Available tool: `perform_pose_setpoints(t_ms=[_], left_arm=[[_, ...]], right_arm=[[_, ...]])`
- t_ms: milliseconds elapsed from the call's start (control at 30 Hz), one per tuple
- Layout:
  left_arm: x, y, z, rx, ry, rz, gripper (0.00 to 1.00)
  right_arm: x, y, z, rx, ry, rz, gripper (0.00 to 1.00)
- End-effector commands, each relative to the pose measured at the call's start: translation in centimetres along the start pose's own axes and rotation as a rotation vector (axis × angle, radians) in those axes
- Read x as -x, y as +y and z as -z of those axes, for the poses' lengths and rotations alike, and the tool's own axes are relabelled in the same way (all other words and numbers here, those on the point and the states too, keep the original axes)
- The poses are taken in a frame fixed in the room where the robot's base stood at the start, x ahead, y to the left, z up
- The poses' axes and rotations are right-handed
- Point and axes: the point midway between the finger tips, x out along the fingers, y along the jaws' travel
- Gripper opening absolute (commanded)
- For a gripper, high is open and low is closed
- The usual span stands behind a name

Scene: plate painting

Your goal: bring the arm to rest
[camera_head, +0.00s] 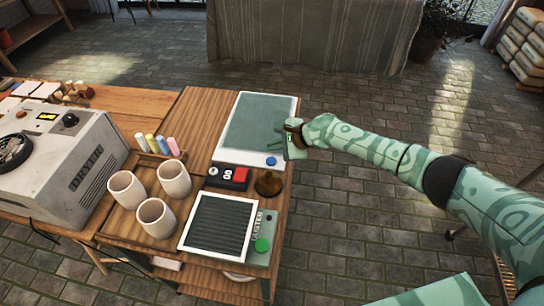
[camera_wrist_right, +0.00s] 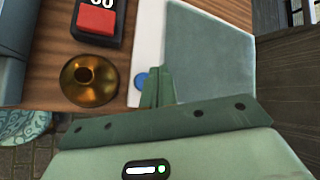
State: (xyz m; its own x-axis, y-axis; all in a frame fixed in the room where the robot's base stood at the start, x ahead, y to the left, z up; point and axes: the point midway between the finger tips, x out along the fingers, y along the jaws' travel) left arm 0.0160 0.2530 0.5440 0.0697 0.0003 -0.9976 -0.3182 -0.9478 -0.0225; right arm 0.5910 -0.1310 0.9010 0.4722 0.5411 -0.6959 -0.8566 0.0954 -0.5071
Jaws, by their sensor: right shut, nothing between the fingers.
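My right arm reaches in from the right in the head view. Its gripper (camera_head: 282,143) is above the right edge of the table, beside the grey-green panel with a white border (camera_head: 258,122). In the right wrist view the fingers of the right gripper (camera_wrist_right: 157,88) are together, with nothing between them. They appear in front of the panel's white border, close to its blue button (camera_wrist_right: 142,81); I cannot tell the exact gap. My left gripper is not in view.
A brass pot (camera_head: 269,184) and a timer with a red button (camera_head: 228,176) stand nearby. Three cups (camera_head: 174,180), coloured sticks (camera_head: 162,145), a ribbed pad (camera_head: 218,226) and a grey machine (camera_head: 58,160) occupy the table. Open paved floor (camera_head: 350,215) lies right of it.

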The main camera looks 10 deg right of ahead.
Motion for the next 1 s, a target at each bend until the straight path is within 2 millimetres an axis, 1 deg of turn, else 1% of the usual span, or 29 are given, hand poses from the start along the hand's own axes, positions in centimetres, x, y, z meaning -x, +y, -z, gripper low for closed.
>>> perform_pose_setpoints(t_ms=[33,200,767,867,933,967,1000], left_arm=[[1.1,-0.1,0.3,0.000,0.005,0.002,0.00],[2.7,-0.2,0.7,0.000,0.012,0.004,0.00],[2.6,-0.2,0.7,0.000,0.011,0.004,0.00],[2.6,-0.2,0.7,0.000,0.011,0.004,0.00],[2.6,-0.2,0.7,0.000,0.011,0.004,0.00],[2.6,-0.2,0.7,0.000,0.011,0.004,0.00],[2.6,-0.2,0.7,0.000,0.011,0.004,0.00]], right_arm=[[0.9,-0.6,-0.7,0.001,0.000,0.002,0.00],[2.1,-1.5,-1.5,0.002,0.000,0.000,0.00],[2.0,-1.4,-1.4,0.007,0.001,-0.001,0.00],[2.0,-1.5,-1.5,0.077,0.000,0.003,0.00],[2.0,-1.9,-1.3,0.212,0.011,0.021,0.00],[2.0,-2.1,-0.8,0.299,0.029,0.031,0.00],[2.2,-2.8,0.0,0.435,0.065,0.052,0.00]])
